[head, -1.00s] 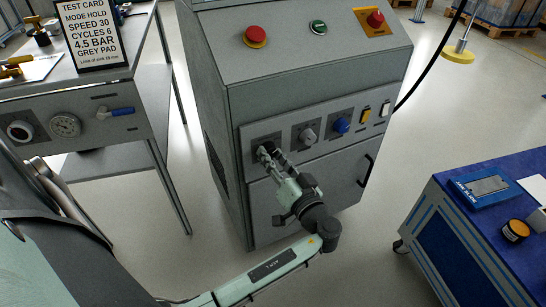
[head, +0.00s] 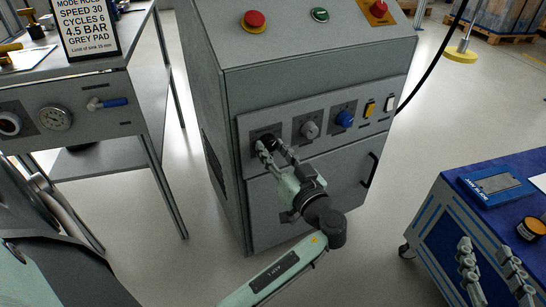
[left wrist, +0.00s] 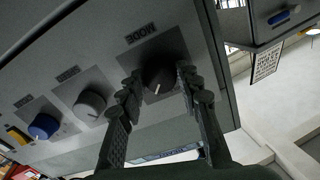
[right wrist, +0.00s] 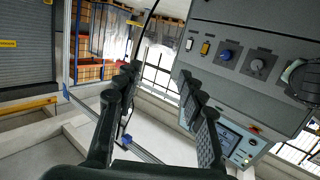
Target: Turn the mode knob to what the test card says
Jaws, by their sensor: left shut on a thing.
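The black mode knob (head: 268,138) is at the left end of the machine's control panel. It also shows in the left wrist view (left wrist: 160,74), with a white mark on it; the setting it points to cannot be read. My left gripper (head: 271,147) has one finger on each side of this knob and is shut on it; its fingers (left wrist: 160,84) also show in the left wrist view. The test card (head: 85,27) at upper left reads mode hold, speed 30, cycles 6, 4.5 bar, grey pad. My right gripper (head: 492,262) is open and empty; its fingers (right wrist: 160,82) are apart.
Right of the mode knob are a grey knob (head: 309,130), a blue knob (head: 344,119) and two rocker switches (head: 369,109). A red button (head: 253,20) is on the sloped top. A door handle (head: 371,169) is below. A blue-topped cart (head: 455,181) stands at right.

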